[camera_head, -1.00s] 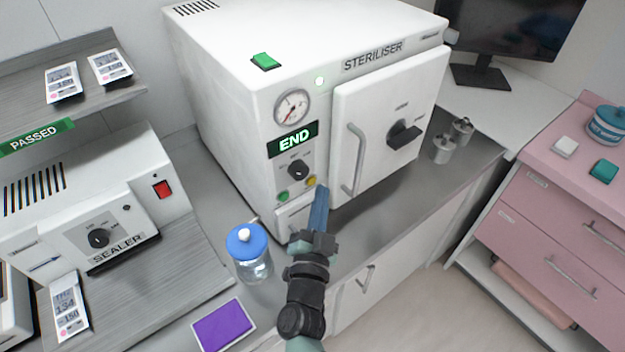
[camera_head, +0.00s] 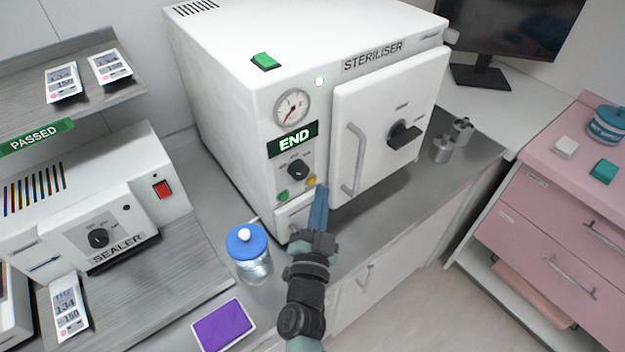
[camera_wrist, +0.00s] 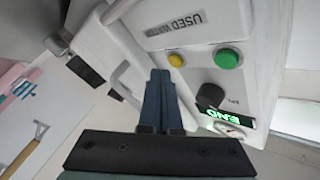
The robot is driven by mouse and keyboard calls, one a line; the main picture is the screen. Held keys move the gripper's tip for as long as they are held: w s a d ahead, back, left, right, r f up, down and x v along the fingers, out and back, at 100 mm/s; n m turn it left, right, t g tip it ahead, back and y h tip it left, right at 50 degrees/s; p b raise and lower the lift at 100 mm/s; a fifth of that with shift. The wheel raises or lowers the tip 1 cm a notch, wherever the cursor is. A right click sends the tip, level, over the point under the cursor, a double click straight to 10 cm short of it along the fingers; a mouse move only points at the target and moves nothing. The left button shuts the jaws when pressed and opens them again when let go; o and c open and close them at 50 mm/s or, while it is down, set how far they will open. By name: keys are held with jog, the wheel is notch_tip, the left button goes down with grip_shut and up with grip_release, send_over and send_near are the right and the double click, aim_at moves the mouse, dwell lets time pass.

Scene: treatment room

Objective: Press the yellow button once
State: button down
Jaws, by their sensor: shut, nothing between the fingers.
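The yellow button (camera_head: 311,181) is small and round, on the front panel of the white steriliser (camera_head: 230,90), just right of a green button (camera_head: 282,196) and below a black knob (camera_head: 298,170). In the wrist view the yellow button (camera_wrist: 176,60) shows just beyond and right of the fingertips, with the green button (camera_wrist: 227,58) further right. My gripper (camera_head: 321,190) is shut and empty, its blue fingers pointing up toward the panel. The fingertips (camera_wrist: 160,72) are close to the yellow button; I cannot tell whether they touch it.
The steriliser's display (camera_head: 293,140) reads END. The door handle (camera_head: 355,160) stands out right of the fingers. A blue-lidded jar (camera_head: 250,262) and a purple pad (camera_head: 223,325) are on the counter to the left. Metal canisters (camera_head: 442,150) stand at the right.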

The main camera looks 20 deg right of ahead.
jog(key=shift+w+a, duration=0.15)
jog(key=shift+w, duration=0.25)
jog(key=shift+w+a, duration=0.15)
jog(key=shift+w, duration=0.25)
dwell(0.7)
jog(key=shift+s, duration=0.15)
jog(key=shift+s+d, duration=0.3)
jog(key=shift+s, duration=0.35)
jog(key=shift+s+d+p, duration=0.1)
jog(key=shift+s+d, duration=0.2)
jog(key=shift+s, duration=0.5)
jog(key=shift+s+d+p, duration=0.1)
jog(key=shift+s+d, duration=0.15)
jog(key=shift+s, duration=0.5)
jog(key=shift+s+d+p, duration=0.1)
jog(key=shift+s+d, duration=0.2)
jog(key=shift+s, duration=0.5)
jog(key=shift+f, duration=0.1)
